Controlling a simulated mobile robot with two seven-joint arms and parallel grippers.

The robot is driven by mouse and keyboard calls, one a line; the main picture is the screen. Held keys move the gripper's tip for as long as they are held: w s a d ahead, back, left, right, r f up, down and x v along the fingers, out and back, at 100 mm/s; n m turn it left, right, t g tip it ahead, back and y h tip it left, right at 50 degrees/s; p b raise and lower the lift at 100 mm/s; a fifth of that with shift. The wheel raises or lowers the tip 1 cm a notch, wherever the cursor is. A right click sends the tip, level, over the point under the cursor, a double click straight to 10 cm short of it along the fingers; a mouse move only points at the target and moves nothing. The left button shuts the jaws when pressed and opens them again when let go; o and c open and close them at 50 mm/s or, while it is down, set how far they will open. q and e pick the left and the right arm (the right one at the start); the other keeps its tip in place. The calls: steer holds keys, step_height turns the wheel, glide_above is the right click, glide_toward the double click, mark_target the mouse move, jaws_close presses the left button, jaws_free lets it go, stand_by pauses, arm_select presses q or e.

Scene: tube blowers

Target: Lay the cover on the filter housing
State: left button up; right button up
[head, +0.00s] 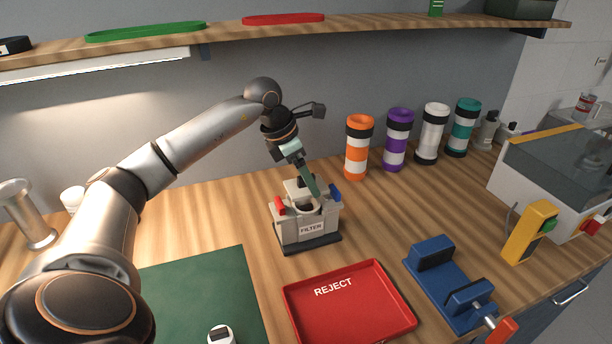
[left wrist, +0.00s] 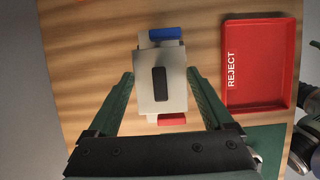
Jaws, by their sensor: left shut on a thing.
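The filter housing (head: 291,232) is a light grey box labelled FILTER on a dark base, with a red latch at its left and a blue latch at its right. Part of its round opening shows on top. My left gripper (head: 317,193) is over it, shut on the cover (head: 292,190). In the left wrist view the cover (left wrist: 147,89) is a pale plate with a black grip, between the two green fingers (left wrist: 161,76). It hides most of the housing there; the blue and red latches stick out beyond it. The exact gap between them is unclear. My right gripper is not in view.
A red REJECT tray (head: 345,312) lies in front of the housing, beside a green mat (head: 190,285). A blue vise (head: 445,275) stands to the right. Several banded cylinders, including an orange one (head: 357,163), line the back. A shelf (head: 350,30) runs above.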

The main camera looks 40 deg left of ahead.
arm_select(q)
steer(key=shift+f+b, duration=1.45)
steer(key=shift+f, duration=0.7)
steer(key=o, duration=1.2)
steer(key=v, duration=1.2)
steer(key=shift+s+a+r, duration=0.1)
steer(key=shift+r, duration=0.15)
